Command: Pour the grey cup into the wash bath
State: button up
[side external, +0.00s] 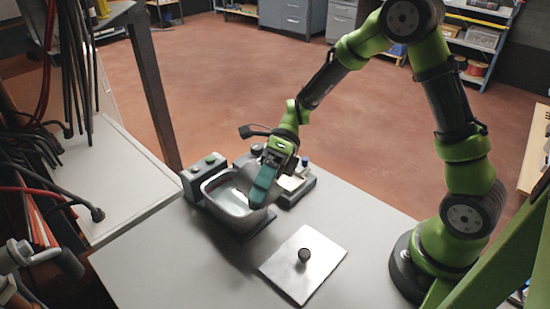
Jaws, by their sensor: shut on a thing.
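The wash bath (212,185) is a grey metal basin with a control box at its left, standing near the back of the grey table. My gripper (263,188), with teal fingers, points down at the basin's right rim. It is shut on the grey cup (252,193), which shows only in part beside the fingers, over the right side of the basin. The cup's mouth and contents are hidden, and I cannot tell its exact tilt.
A flat metal lid (325,262) with a dark knob lies on the table in front. A dark tray (304,191) with small bottles stands just right of the bath. Hanging cables (85,70) and a post (153,90) are at the left. The front left of the table is clear.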

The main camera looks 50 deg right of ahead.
jog(key=shift+r+m+g, duration=0.3)
jog(key=shift+g, duration=0.1)
dwell(1.0)
